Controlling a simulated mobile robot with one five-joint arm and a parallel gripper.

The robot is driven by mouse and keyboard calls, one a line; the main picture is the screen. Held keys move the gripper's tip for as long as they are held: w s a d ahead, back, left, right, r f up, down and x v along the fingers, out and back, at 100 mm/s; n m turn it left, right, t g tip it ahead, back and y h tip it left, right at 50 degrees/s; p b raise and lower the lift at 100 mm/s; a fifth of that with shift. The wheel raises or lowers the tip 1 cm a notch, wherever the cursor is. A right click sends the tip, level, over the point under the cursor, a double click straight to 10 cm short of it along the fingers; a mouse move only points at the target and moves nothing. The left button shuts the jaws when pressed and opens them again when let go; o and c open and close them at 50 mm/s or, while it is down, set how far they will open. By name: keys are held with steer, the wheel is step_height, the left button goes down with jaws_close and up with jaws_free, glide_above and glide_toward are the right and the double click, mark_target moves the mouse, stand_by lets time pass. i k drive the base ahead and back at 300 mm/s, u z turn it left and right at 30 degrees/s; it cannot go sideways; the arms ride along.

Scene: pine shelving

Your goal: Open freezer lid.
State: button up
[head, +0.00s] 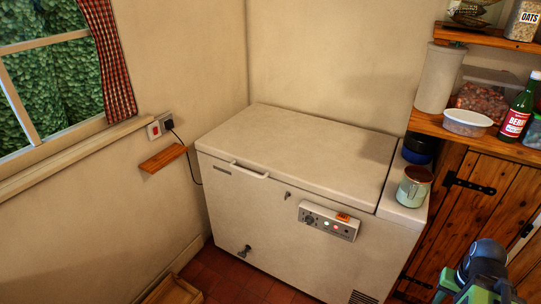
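The white chest freezer (265,225) stands in the corner against the back wall. Its lid (310,140) lies flat and shut on the body. A white handle (249,170) sticks out at the lid's front edge, left of the middle. A small keyhole (287,196) and a control panel (328,221) with lights and an orange switch are on the front. My gripper's fingers are not in view; only a dark and green part of my arm shows at the bottom right, apart from the freezer.
A green mug (413,187) with a brown rim stands on the fixed ledge right of the lid. A pine cupboard (470,200) and loaded shelves stand at the right. A small wooden wall shelf (163,158) and a wooden crate (172,291) are at the left. The lid's top is clear.

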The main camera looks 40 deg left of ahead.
mark_target(349, 165)
steer(key=i, duration=0.65)
steer(key=u, duration=0.5)
steer(key=k, duration=0.15)
steer(key=z, duration=3.1)
steer(key=k, duration=1)
steer(key=z, duration=5.75)
